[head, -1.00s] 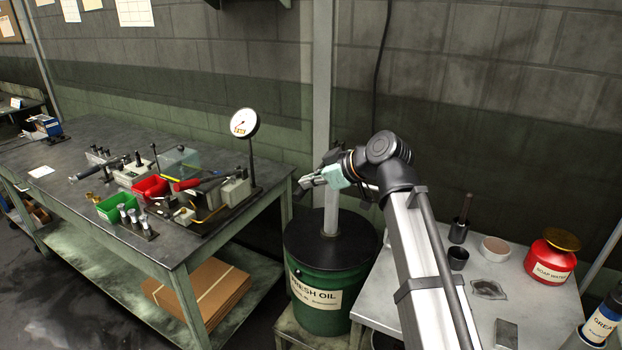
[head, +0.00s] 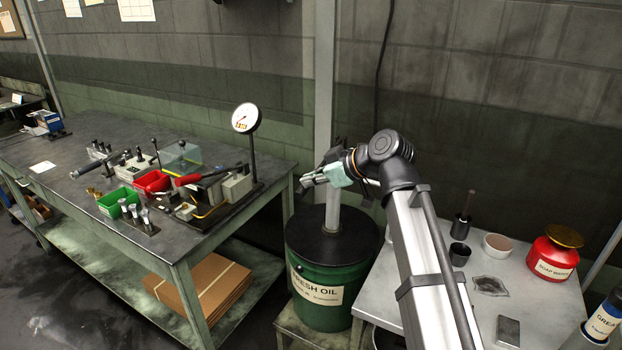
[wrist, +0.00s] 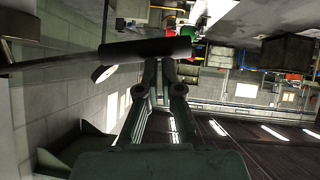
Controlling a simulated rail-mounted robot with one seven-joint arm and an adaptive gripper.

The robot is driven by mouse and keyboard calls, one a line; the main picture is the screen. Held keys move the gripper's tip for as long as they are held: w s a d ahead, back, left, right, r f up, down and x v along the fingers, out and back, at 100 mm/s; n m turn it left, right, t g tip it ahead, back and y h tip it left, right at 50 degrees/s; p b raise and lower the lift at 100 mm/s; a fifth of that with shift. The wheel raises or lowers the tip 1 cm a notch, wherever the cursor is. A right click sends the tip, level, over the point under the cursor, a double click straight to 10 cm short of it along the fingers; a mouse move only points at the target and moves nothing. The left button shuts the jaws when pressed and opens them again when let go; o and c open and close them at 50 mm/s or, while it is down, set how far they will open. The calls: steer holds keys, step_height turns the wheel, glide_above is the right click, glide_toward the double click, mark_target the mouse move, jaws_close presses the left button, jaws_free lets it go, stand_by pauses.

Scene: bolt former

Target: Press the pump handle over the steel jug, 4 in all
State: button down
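The pump stands on a green oil drum (head: 318,298) with a dark lid, and its pale column (head: 333,210) rises from the lid. My gripper (head: 312,180) is at the top of this column. In the wrist view, the black pump handle (wrist: 145,50) lies across the picture just beyond my fingertips (wrist: 160,66). Its thin rod runs off to the left. My fingers look drawn together, with no object seen between them; whether they touch the handle I cannot tell. I cannot make out the steel jug in either view.
A workbench (head: 95,200) with a gauge (head: 245,118), a red bin (head: 153,181) and a green bin (head: 118,201) stands left. A pale side table (head: 475,325) on the right holds a dark cup (head: 459,254), a white bowl (head: 497,245) and a red can (head: 551,258).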

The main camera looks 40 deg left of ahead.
steer(key=a+r+v, duration=0.1)
steer(key=r+v, duration=0.1)
steer(key=v, duration=1)
steer(key=shift+s+r, duration=0.2)
steer(key=shift+s, duration=0.3)
steer(key=shift+d, duration=0.1)
